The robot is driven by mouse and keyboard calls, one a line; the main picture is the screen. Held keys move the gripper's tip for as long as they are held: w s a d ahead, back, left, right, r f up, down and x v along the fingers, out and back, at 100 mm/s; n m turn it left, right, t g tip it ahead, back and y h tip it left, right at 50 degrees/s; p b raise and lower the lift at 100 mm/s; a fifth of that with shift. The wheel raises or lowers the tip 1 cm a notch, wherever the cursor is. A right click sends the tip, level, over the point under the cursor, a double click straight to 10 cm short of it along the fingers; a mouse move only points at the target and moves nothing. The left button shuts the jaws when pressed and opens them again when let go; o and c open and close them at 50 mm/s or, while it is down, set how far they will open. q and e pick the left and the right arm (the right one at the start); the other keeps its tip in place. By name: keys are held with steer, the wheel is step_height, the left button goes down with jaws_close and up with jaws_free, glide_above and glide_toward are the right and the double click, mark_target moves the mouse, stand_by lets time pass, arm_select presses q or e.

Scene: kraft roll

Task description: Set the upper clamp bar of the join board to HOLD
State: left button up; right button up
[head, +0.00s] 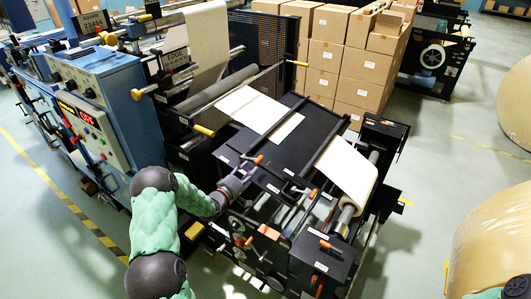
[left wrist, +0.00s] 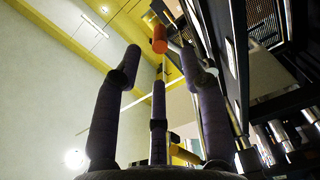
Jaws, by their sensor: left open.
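The join board (head: 318,125) is a dark sloping panel on the machine in the head view. Dark bars cross it; the upper clamp bar (head: 284,122) appears to be the left one, with an orange-tipped lever (head: 259,158) at its near end. Its setting cannot be read. My left gripper (head: 243,174) is at the near edge of the board, just below that lever. In the left wrist view its dark fingers (left wrist: 160,65) are spread open, and an orange knob (left wrist: 159,40) shows beyond and between them. I cannot tell whether they touch it. My right gripper is not in view.
Another orange-tipped lever (head: 313,193) is close on the right. White paper (head: 240,103) lies over the board's left part, and more (head: 347,166) hangs over a roller. A blue control cabinet (head: 105,90) stands left. Stacked cartons (head: 340,60) stand behind; large rolls (head: 495,235) are right.

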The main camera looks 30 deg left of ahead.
mark_target(258, 161)
arm_select(q)
steer(key=w, duration=0.6)
steer(key=w+d, duration=0.1)
steer(key=w, duration=0.3)
jaws_close()
